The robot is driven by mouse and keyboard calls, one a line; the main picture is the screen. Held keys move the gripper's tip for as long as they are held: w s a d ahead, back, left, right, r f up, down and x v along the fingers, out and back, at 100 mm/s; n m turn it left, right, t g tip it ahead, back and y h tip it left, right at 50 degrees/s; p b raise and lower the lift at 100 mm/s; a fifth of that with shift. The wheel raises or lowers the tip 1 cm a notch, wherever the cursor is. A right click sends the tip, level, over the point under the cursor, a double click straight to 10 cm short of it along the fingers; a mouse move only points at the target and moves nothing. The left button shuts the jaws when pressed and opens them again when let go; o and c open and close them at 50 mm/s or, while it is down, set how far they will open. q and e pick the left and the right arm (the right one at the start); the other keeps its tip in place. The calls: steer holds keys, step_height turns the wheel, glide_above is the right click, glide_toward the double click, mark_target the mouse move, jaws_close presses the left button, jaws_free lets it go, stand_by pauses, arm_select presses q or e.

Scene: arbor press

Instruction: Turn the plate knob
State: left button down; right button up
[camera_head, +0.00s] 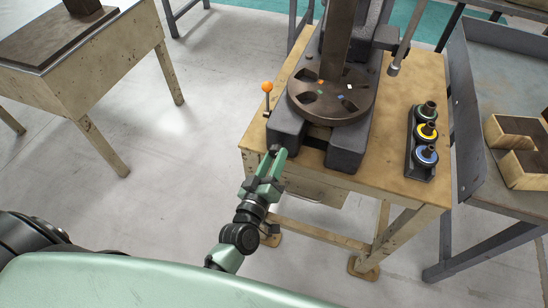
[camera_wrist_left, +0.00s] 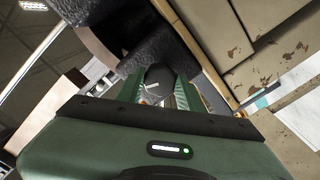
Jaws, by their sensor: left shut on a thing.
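The arbor press (camera_head: 345,145) stands on a wooden-topped bench. Its round slotted plate (camera_head: 332,112) has small orange, white, blue and green marks. My left gripper (camera_head: 272,162) is at the front left corner of the press base. In the left wrist view its two green fingers are on either side of a dark, rounded knob (camera_wrist_left: 159,76) with a pale line on it, and they are shut on it. In the head view the fingers mostly hide this knob. My right gripper is not in view.
An orange-tipped lever (camera_head: 267,88) rises left of the press. A dark rack (camera_head: 419,170) with green, yellow and blue ringed pieces stands on the right. Another table (camera_head: 95,60) is at upper left.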

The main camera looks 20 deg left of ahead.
arm_select(q)
steer(key=shift+r+n+b, duration=0.1)
steer(key=shift+n+b, duration=0.3)
steer(key=shift+n, duration=3.9)
steer(key=c, duration=0.9)
jaws_free()
steer(key=s+b, duration=0.2)
steer(key=s, duration=0.5)
steer(key=shift+s+a, duration=0.15)
steer(key=shift+s, duration=0.25)
